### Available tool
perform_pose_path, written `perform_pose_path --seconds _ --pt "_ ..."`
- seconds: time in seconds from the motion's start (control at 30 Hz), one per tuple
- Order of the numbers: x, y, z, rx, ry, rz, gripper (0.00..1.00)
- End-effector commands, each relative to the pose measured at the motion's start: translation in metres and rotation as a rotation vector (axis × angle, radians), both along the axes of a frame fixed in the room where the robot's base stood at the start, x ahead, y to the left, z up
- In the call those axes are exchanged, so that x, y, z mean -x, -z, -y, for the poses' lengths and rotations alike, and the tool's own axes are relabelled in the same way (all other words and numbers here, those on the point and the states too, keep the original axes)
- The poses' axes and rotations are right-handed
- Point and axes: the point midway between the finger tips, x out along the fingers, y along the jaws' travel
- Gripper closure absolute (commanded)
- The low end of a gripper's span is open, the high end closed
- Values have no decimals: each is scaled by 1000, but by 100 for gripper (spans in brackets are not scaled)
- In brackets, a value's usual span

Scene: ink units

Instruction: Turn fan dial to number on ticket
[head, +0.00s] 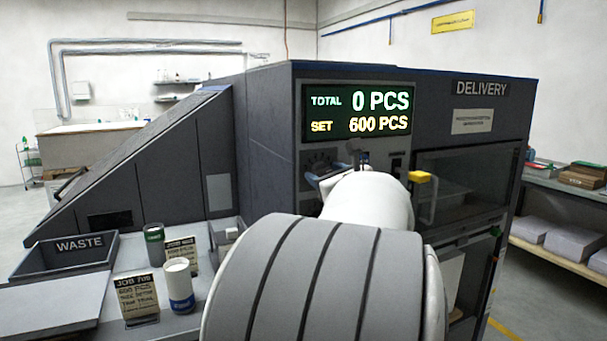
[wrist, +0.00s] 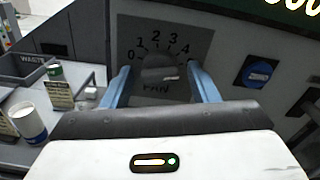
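The fan dial (wrist: 158,68) is a dark round knob on a grey plate marked FAN, with numbers 0 to 4 readable around it. A pale mark shows on the knob's lower right; I cannot tell which number it is set to. My gripper (wrist: 160,75) is open, its two blue fingers either side of the dial with gaps showing. In the head view, my arm hides much of the dial plate (head: 318,160). A ticket headed JOB 708 (head: 138,297) stands on the left shelf; its lower lines are too small to read surely. A second ticket (head: 183,252) stands behind it.
A display (head: 358,113) above the dial reads TOTAL 0 PCS, SET 600 PCS. A blue switch (wrist: 257,72) sits right of the dial. A white cup (head: 178,280), green can (head: 154,245) and WASTE tray (head: 65,262) are at the left. A yellow handle (head: 420,177) juts out at right.

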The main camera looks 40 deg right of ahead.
Motion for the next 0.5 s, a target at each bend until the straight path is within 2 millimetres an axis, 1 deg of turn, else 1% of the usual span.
perform_pose_path --seconds 0.3,0.37,0.5 --pt "3 -1 -1 3 0 1 43" --pt "8 -2 -2 4 1 2 43" --pt "30 -1 -10 4 3 2 43"
